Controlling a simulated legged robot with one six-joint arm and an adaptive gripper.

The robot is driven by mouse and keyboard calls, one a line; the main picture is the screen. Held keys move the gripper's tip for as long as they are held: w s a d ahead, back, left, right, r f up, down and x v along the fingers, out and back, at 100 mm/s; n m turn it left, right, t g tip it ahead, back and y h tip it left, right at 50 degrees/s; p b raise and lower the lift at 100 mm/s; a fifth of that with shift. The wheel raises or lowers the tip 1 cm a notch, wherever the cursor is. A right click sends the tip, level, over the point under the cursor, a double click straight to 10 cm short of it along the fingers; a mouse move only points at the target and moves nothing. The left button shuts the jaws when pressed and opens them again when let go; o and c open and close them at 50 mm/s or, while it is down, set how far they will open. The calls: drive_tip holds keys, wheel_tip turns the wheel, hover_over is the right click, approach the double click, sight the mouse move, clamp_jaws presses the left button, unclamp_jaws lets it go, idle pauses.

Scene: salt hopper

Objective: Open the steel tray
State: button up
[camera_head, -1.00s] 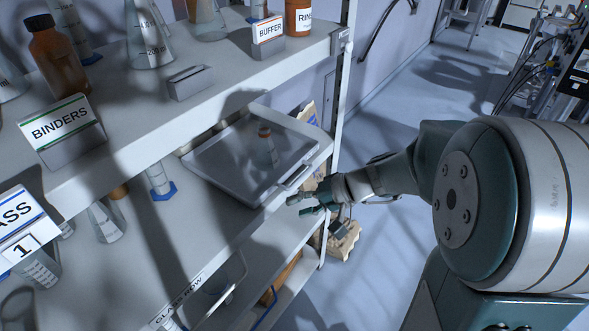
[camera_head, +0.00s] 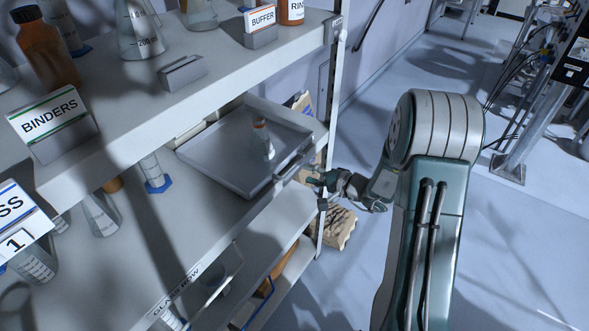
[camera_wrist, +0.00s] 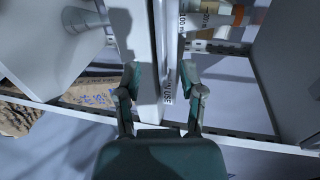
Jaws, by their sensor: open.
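The steel tray (camera_head: 222,163) is a shallow grey tray on the middle shelf, with a raised rim and a bar handle (camera_head: 294,163) on its right-hand side. A small vial with a brownish top (camera_head: 262,138) stands in it. My gripper (camera_head: 314,181) is just right of the handle, outside the shelf. In the wrist view my gripper (camera_wrist: 161,84) has its two fingers apart, one on each side of a pale vertical bar carrying a label. I cannot tell whether either finger touches the bar, or whether it is the handle or an edge.
The upper shelf (camera_head: 150,105) overhangs the tray's left side and holds bottles, flasks and sign holders. A shelf post (camera_head: 331,130) stands close to the gripper. A brown paper sack (camera_head: 340,228) is on the floor below. Open floor (camera_head: 530,240) lies to the right.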

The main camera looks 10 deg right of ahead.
sight(295, 167)
drive_tip(key=x, duration=0.5)
drive_tip(key=shift+w+a+f, duration=0.1)
drive_tip(key=shift+w+a, duration=0.15)
clamp_jaws()
